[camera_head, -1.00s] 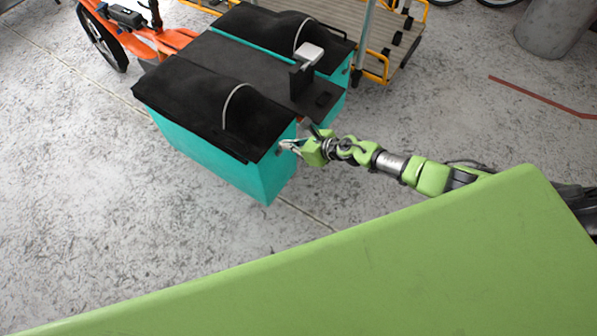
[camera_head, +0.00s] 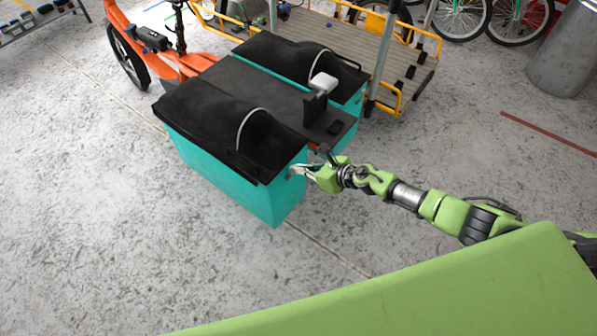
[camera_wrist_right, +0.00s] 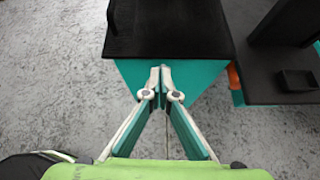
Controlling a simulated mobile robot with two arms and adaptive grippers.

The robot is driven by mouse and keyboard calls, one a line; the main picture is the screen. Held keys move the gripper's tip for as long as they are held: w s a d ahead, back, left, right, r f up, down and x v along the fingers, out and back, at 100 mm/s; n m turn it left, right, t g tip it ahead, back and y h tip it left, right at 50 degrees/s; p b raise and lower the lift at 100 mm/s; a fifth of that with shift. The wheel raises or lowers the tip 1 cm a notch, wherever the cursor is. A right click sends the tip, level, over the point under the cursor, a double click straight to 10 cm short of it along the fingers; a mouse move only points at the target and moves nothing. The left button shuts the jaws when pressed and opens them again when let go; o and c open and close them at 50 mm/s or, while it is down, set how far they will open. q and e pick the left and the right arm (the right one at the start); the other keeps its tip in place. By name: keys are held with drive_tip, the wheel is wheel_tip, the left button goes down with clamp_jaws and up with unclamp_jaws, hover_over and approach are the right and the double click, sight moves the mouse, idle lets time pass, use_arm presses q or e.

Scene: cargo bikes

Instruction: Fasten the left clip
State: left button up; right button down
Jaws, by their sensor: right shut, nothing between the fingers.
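The cargo bike carries two teal boxes with black lids. The near, left box (camera_head: 232,184) has its lid (camera_head: 222,121) down, with a pale curved strap (camera_head: 244,122) over it. My right gripper (camera_head: 293,170) is at the end face of this box, just under the lid's edge. In the right wrist view the gripper (camera_wrist_right: 161,72) is shut with nothing between the fingers, its tips in front of the teal face (camera_wrist_right: 200,72). Whether the tips touch the face cannot be told. The clip itself cannot be made out; the fingers may cover it. My left gripper is not in view.
The far box (camera_head: 352,102) and a black rear carrier (camera_head: 325,122) with a white block (camera_head: 323,83) stand beside the near box. A wooden cart with yellow rails (camera_head: 398,70) is behind. Grey floor at the left is open.

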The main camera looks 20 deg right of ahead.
wheel_tip(320, 180, up, 10)
drive_tip(key=s+d+p, duration=0.1)
drive_tip(key=s+p, duration=0.1)
drive_tip(key=p, duration=0.6)
drive_tip(key=s+d+f+m+h, duration=0.3)
drive_tip(key=s+f+m, duration=0.4)
drive_tip(key=f+m, duration=0.4)
drive_tip(key=s+d+f+m+h, duration=0.2)
drive_tip(key=s+d+f+m, duration=0.2)
drive_tip(key=s+f+m, duration=0.55)
use_arm(q)
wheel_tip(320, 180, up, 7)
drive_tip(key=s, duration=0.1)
drive_tip(key=shift+b, duration=0.3)
use_arm(e)
drive_tip(key=s+f+m+g, duration=0.2)
drive_tip(key=s+f+m, duration=0.2)
drive_tip(key=s, duration=0.7)
drive_tip(key=s+f+m+g+h, duration=0.1)
drive_tip(key=s+f+m+g, duration=0.2)
drive_tip(key=s+m, duration=0.6)
drive_tip(key=s+a+f+m+g, duration=0.1)
drive_tip(key=s+f+m+g, duration=0.2)
drive_tip(key=s, duration=1.2)
wheel_tip(320, 180, down, 4)
drive_tip(key=m, duration=0.4)
drive_tip(key=shift+s+h, duration=0.15)
drive_tip(key=shift+h, duration=0.25)
drive_tip(key=shift+a+r, duration=0.1)
